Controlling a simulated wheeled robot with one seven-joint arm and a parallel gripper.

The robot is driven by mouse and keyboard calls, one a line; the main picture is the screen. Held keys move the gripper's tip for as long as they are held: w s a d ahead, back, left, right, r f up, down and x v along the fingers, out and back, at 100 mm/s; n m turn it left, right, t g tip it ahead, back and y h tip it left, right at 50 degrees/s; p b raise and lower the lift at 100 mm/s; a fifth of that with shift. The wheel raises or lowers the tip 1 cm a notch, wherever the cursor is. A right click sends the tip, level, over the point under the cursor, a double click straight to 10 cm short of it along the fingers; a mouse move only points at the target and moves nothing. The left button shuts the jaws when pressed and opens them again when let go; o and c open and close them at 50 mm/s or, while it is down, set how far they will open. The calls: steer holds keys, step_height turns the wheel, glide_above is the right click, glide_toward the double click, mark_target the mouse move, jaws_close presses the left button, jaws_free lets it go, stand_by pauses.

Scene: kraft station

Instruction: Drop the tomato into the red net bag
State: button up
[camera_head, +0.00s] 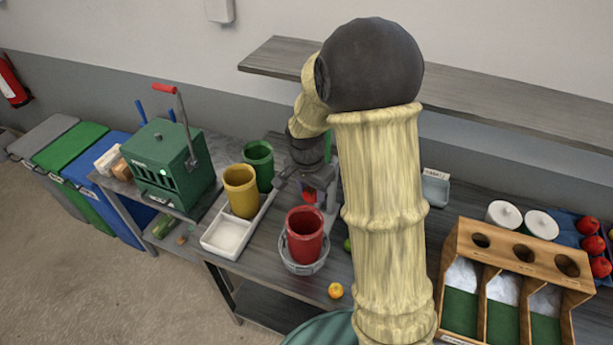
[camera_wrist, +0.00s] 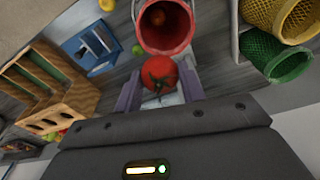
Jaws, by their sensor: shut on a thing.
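My gripper (camera_wrist: 160,84) is shut on a red tomato (camera_wrist: 159,72) with a green stem, seen between the two fingers in the wrist view. In the head view my gripper (camera_head: 309,190) is behind the red net bag and mostly hidden by my arm; a bit of the tomato (camera_head: 308,197) shows. The red net bag (camera_head: 305,238) stands open in a round grey holder on the bench. In the wrist view the bag (camera_wrist: 166,42) lies just beyond the tomato, with a round reddish thing inside. The tomato is outside its opening.
A yellow net bag (camera_head: 240,192) and a green net bag (camera_head: 258,165) stand left of the red one. An orange (camera_head: 335,290) and a partly hidden green fruit (camera_head: 347,245) lie on the bench. A wooden divider box (camera_head: 515,255) stands right, a green machine (camera_head: 170,160) left.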

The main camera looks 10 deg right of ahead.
steer(key=shift+w, duration=0.15)
steer(key=shift+s+r, duration=0.1)
steer(key=shift+s, duration=0.15)
steer(key=b, duration=0.4)
glide_above(304, 223)
steer(key=d, duration=0.2)
step_height(304, 223, down, 5)
steer(key=shift+w+f, duration=0.15)
steer(key=shift+f, duration=0.4)
steer(key=shift+w, duration=0.15)
